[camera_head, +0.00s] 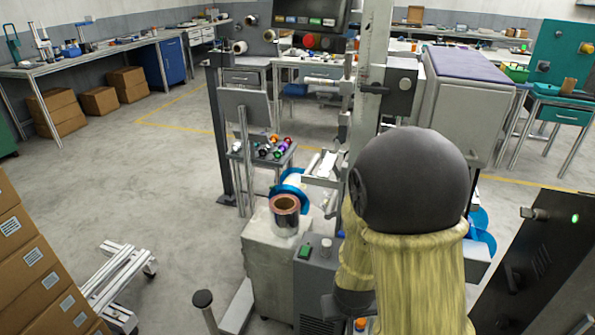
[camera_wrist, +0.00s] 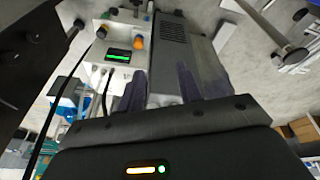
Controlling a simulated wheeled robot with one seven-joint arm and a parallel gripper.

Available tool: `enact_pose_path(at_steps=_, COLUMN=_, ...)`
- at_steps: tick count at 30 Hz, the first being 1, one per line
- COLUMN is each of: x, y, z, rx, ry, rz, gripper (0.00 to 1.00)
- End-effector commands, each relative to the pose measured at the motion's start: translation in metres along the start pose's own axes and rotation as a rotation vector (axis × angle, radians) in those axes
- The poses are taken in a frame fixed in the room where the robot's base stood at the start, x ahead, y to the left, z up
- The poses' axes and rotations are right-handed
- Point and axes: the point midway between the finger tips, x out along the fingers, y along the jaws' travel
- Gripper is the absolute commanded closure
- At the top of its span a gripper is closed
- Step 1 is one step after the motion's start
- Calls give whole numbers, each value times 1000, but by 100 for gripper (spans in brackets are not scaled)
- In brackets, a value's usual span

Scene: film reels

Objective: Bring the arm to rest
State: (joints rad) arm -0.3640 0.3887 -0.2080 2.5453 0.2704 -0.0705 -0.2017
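My arm, with a dark rounded joint and a yellow sleeve, fills the right of the middle in the head view; my gripper is hidden there. In the wrist view my gripper (camera_wrist: 161,84) shows two dark fingers standing apart, with nothing seen held between them. Beyond the fingers are a grey vented box (camera_wrist: 168,45) and a pale control box (camera_wrist: 122,58) with a green display and an orange knob. A roll of film (camera_head: 285,222) stands on a grey cabinet (camera_head: 262,250), left of my arm in the head view.
A machine post (camera_head: 372,60) rises just behind my arm. A small table (camera_head: 284,162) holds several colourful spools. A dark cabinet (camera_head: 535,262) stands at right. Stacked cartons (camera_head: 30,262) and a metal frame (camera_head: 122,268) are at left. Open floor (camera_head: 170,200) lies left of the machine.

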Motion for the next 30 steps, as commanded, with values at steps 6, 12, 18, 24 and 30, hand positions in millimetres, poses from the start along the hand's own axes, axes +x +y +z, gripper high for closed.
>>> enact_pose_path(at_steps=6, x=-52, y=18, z=6, rx=72, ry=-25, rz=-67, gripper=65)
enact_pose_path(at_steps=12, x=-84, y=34, z=16, rx=101, ry=-45, rz=-66, gripper=65)
enact_pose_path(at_steps=18, x=-114, y=47, z=24, rx=119, ry=-62, rz=-46, gripper=65)
enact_pose_path(at_steps=24, x=-141, y=48, z=15, rx=117, ry=-63, rz=-48, gripper=65)
enact_pose_path(at_steps=30, x=-178, y=51, z=4, rx=117, ry=-62, rz=-48, gripper=65)
